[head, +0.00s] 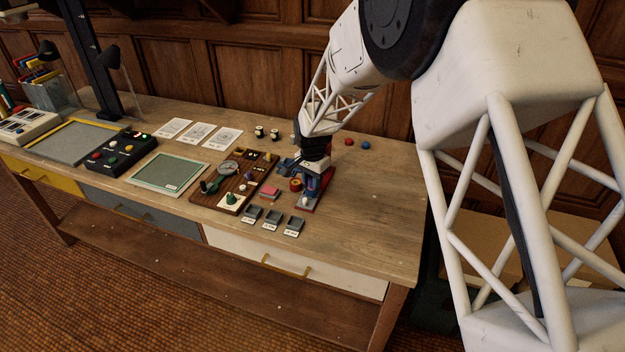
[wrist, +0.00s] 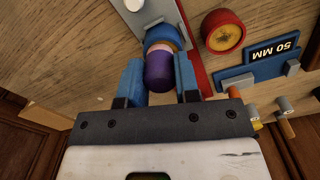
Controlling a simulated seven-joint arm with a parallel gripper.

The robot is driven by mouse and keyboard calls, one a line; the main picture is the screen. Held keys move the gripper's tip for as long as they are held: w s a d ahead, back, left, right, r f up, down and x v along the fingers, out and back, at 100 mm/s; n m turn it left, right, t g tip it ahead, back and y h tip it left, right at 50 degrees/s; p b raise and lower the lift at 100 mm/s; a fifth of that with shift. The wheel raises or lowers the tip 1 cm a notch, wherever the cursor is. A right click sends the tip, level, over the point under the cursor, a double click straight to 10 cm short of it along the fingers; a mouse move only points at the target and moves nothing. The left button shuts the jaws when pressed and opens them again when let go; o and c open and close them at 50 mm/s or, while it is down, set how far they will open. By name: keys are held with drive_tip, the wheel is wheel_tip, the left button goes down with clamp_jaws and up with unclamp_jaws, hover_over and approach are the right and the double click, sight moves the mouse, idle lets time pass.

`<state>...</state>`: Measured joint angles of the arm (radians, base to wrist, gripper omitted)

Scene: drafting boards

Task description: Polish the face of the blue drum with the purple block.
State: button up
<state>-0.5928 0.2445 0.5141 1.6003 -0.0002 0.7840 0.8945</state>
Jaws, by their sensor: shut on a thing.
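My gripper (wrist: 159,82) is shut on the purple block (wrist: 160,74), with one blue finger on each side of it. Just beyond the block in the wrist view is the blue drum (wrist: 165,34), with an orange band along its near edge. The block overlaps that near side of the drum; whether they touch I cannot tell. In the head view my gripper (head: 314,178) is low over a small red and grey stand near the right part of the bench, and the arm hides much of the drum and the block.
A red and yellow round piece (wrist: 223,32) stands beside the drum, near a blue "50 MM" plate (wrist: 272,62). A wooden board (head: 232,187) with a gauge lies left of the gripper. Small grey trays (head: 272,218) sit in front. The bench right of the gripper is mostly clear.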

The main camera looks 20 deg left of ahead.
drive_tip(key=shift+a, duration=0.45)
idle(0.7)
drive_tip(key=shift+d, duration=0.5)
drive_tip(key=shift+a, duration=0.55)
idle(2.1)
drive_tip(key=shift+d, duration=0.5)
idle(0.4)
drive_tip(key=shift+r, duration=3.5)
